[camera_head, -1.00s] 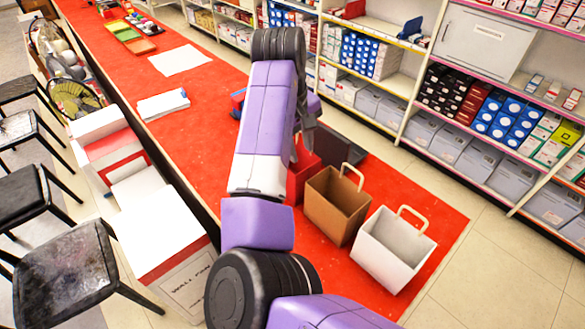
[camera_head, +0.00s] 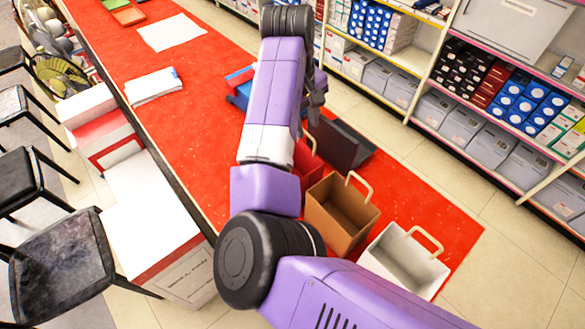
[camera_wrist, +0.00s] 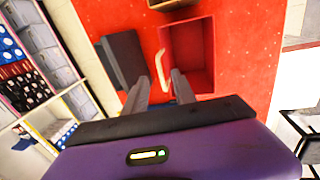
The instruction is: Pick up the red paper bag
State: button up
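The red paper bag (camera_head: 308,162) stands on the red-topped counter (camera_head: 215,133), partly hidden behind my arm in the head view. In the wrist view I look into the open top of the red paper bag (camera_wrist: 202,60). Its pale handle (camera_wrist: 162,68) shows at its left side. My gripper (camera_wrist: 160,77) is open, its two fingers apart, with the handle appearing between the fingertips. I cannot tell how far above the handle the fingers are. In the head view my gripper (camera_head: 316,98) hangs above the bag.
A brown paper bag (camera_head: 338,212) and a white paper bag (camera_head: 408,262) stand in front of the red one. Shelves line the right; boxes and stools are left.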

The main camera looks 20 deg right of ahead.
aim_at(307, 134)
jog(key=shift+w+d+f+p, duration=0.1)
jog(key=shift+f+p, duration=0.1)
jog(key=shift+f, duration=0.55)
jog(key=shift+s+d+f+p, duration=0.15)
jog(key=shift+f+p, duration=0.1)
jog(key=shift+f, duration=0.5)
jog(key=shift+w+d+f+p, duration=0.1)
jog(key=shift+w+f+p, duration=0.1)
jog(key=shift+f, duration=0.55)
grip_shut()
